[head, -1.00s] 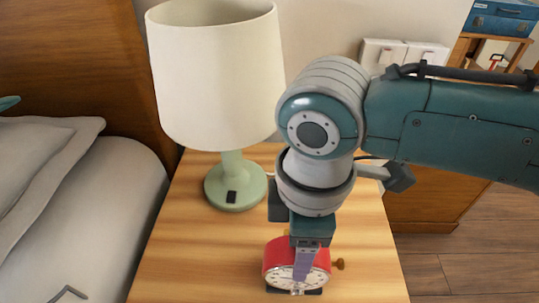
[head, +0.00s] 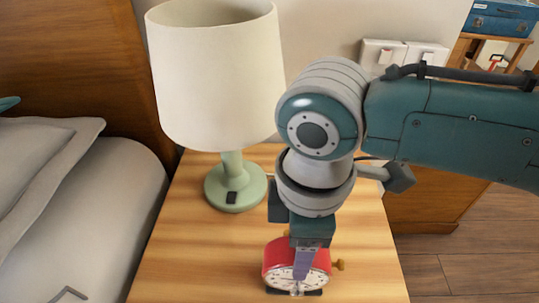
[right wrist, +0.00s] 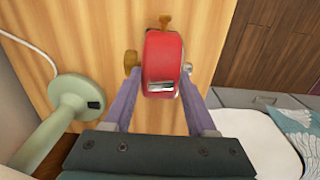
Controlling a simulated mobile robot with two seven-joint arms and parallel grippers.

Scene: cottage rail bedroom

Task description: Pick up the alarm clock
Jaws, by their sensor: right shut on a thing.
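The red alarm clock (head: 281,252) stands on the wooden bedside table near its front edge, its white face toward the front. My right gripper (head: 307,268) reaches straight down over it and hides part of its top and face. The gripper is shut on the clock, which still appears to be at table height. My left gripper is not in view.
A lamp with a cream shade (head: 215,75) and green base (head: 236,190) stands behind and left of the clock on the bedside table (head: 195,260). The bed (head: 90,220) is at the left. White wall switches (head: 400,52) are behind my arm.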

